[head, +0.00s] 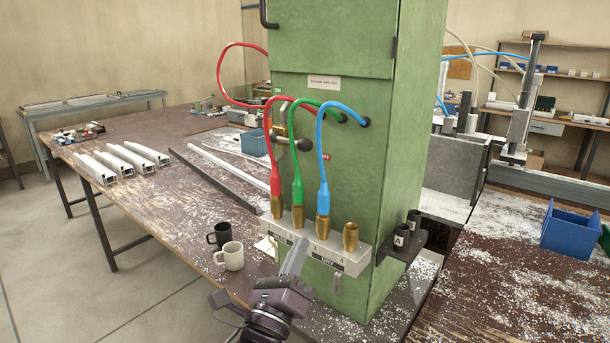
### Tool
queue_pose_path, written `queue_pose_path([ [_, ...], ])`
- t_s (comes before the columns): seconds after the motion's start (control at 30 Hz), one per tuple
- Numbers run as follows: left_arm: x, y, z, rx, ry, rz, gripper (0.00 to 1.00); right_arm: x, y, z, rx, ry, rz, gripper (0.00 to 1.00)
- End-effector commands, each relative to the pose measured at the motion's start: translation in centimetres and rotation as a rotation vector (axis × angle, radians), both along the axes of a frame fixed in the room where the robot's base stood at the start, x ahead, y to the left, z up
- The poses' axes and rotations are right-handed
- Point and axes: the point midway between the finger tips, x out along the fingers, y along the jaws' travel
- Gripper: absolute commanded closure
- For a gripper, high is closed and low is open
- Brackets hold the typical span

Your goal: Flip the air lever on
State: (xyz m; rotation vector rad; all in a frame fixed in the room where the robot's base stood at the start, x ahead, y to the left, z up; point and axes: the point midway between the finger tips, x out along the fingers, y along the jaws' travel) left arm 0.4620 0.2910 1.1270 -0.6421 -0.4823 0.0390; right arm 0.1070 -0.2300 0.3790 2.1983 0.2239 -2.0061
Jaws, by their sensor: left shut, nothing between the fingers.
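The air lever (304,145) is on the front of the green cabinet (350,200). My right gripper is not in view.
Red (262,150), green (294,150) and blue (320,150) hoses arch from the cabinet to brass fittings on the block. A black mug (221,235) and a white mug (232,256) stand left of the block. White profiles (125,160) lie on the table. A blue bin (570,232) is at right.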

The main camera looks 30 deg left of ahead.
Motion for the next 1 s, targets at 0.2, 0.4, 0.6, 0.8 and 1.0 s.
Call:
queue_pose_path([
  [0.2,-1.4,0.4,2.8,0.198,-0.101,0.095,1.0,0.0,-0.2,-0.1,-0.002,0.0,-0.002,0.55],
  [0.4,-1.6,0.5,3.0,0.22,-0.113,0.11,1.0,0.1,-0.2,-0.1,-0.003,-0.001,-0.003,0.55],
  [0.6,-1.5,0.5,3.1,0.218,-0.111,0.108,1.0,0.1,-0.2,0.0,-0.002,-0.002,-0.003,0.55],
  [0.8,0.0,0.8,4.4,0.219,-0.115,0.11,1.0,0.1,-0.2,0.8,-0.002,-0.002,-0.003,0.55],
  [1.0,3.4,1.6,7.0,0.217,-0.116,0.111,1.0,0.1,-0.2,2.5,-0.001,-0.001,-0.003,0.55],
])
